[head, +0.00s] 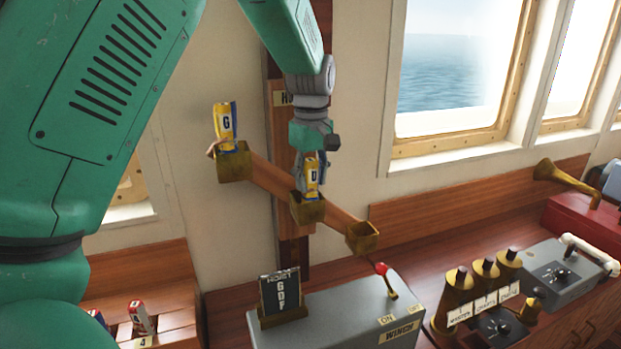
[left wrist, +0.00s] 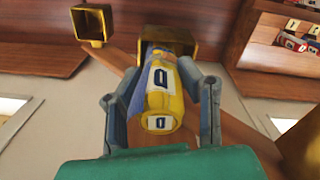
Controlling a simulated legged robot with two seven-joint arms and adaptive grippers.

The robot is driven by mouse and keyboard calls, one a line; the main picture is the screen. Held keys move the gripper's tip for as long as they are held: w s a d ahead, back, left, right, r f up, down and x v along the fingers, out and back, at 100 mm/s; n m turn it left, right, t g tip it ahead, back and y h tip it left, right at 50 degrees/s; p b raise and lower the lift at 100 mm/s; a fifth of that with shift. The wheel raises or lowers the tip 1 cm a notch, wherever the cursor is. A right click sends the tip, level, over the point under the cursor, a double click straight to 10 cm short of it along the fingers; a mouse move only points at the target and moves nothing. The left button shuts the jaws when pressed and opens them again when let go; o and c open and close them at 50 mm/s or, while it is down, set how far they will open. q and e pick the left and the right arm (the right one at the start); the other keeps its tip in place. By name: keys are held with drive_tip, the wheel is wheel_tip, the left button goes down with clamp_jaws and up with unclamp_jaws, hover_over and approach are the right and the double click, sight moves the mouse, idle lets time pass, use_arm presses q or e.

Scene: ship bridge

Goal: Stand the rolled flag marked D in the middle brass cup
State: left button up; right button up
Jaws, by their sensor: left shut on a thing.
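The rolled flag marked D (head: 312,178) is yellow with some blue and a white label, and stands roughly upright at the middle brass cup (head: 308,209). Its lower end appears to be inside the cup's mouth; the cup wall hides how deep. My left gripper (head: 308,164) is shut on this flag from above. In the left wrist view the fingers (left wrist: 160,112) lie on both sides of the flag (left wrist: 160,92), which points into the middle cup (left wrist: 180,38). My right gripper is not in view.
A flag marked G (head: 225,125) stands in the left brass cup (head: 232,164). The right brass cup (head: 362,238) looks empty. A card reading HOIST G D F (head: 281,292) stands on the grey winch box (head: 340,318), with a red-knobbed lever (head: 386,278). More rolled flags (head: 140,318) sit lower left.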

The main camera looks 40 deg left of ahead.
use_arm(q)
drive_tip(key=o, duration=1.3)
drive_tip(key=shift+s+a, duration=0.1)
drive_tip(key=shift+a, duration=0.2)
drive_tip(key=shift+c, duration=0.2)
drive_tip(key=shift+a+f, duration=0.2)
drive_tip(key=shift+a, duration=0.3)
drive_tip(key=shift+d+r, duration=0.1)
drive_tip(key=shift+r, duration=0.35)
wheel_tip(320, 180, up, 10)
drive_tip(key=shift+r, duration=0.55)
drive_tip(key=shift+d, duration=0.15)
